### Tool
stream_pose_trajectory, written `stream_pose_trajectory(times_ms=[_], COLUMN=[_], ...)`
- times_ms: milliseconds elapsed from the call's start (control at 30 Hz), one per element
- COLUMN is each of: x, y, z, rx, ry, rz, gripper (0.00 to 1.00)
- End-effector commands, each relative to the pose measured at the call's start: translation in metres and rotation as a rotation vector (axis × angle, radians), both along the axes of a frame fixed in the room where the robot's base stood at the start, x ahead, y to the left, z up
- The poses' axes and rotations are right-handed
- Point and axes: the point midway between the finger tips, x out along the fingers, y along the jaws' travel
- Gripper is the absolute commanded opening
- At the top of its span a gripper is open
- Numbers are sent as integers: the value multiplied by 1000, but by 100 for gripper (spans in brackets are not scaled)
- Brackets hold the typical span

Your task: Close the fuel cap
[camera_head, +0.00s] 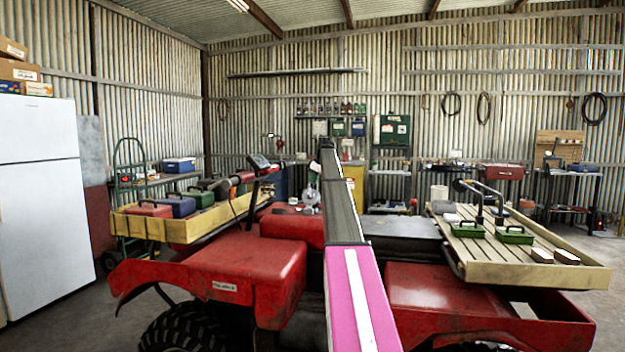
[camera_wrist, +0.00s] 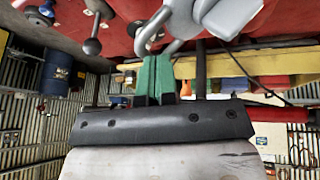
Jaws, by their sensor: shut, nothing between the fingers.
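The red quad bike (camera_head: 245,268) fills the middle of the head view. A pale grey rounded piece (camera_head: 311,196), which looks like the fuel cap, stands up from the red body just left of my arm. In the wrist view a grey part with a curved loop (camera_wrist: 183,18), probably the same cap, lies at the top against the red bodywork (camera_wrist: 120,14). My gripper (camera_wrist: 155,70) has green finger pads, shut and empty. Its tips are close by the grey loop; I cannot tell whether they touch.
A black ball-ended lever (camera_wrist: 92,46) is left of my fingers in the wrist view. Wooden racks with tool boxes flank the quad at left (camera_head: 175,229) and right (camera_head: 570,272). The handlebar (camera_head: 258,162) rises left of my arm. A white fridge (camera_head: 40,200) stands far left.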

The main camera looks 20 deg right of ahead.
Motion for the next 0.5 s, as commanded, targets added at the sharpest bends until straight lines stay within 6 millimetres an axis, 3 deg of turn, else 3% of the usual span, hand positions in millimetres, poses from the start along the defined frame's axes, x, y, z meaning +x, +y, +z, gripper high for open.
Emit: stream_pose_trajectory(times_ms=[33,500], x=[9,41], y=[-6,-27], z=[-2,-41], rx=[18,37], ry=[29,57], rz=[-1,-1], gripper=[0,0])
